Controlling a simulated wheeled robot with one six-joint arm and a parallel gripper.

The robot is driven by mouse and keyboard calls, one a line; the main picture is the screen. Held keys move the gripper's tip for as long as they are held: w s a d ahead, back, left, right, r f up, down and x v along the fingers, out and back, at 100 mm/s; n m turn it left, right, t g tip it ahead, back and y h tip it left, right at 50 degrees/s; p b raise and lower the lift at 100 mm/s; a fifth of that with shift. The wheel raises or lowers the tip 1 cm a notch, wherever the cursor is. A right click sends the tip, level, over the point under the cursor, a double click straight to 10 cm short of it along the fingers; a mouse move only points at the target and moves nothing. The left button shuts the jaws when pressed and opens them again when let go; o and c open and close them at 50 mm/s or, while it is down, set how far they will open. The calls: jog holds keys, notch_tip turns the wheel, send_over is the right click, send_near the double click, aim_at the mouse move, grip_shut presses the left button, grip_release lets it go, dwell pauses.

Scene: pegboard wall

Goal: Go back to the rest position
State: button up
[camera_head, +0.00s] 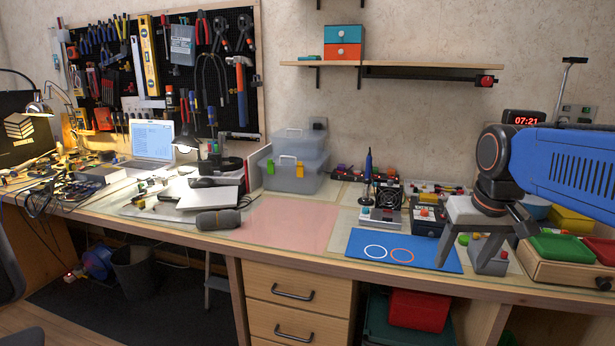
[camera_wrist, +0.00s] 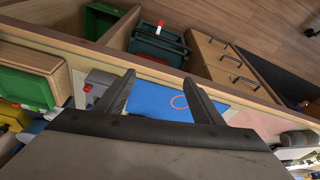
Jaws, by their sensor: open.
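My gripper (camera_head: 486,248) is at the right of the head view, pointing down over the workbench's right part. Its dark fingers stand apart, with nothing between them. In the wrist view my gripper (camera_wrist: 159,78) also shows open and empty. A blue mat (camera_head: 434,260) with a white ring and an orange ring lies on the bench to the left of the fingers. The mat (camera_wrist: 150,100) also shows between and beyond the fingers in the wrist view. My gripper hides part of the bench behind it.
A grey box (camera_head: 489,262) stands close by the fingers. A wooden tray with green (camera_head: 562,247) and red bins is at the right. Small devices (camera_head: 381,218) stand behind the mat. A pink mat (camera_head: 285,224) to the left is bare. A shelf (camera_head: 390,69) hangs above.

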jog(key=s+a+f+n+t, duration=0.1)
jog(key=s+a+f, duration=0.2)
jog(key=s+f, duration=0.8)
jog(key=shift+s, duration=1.75)
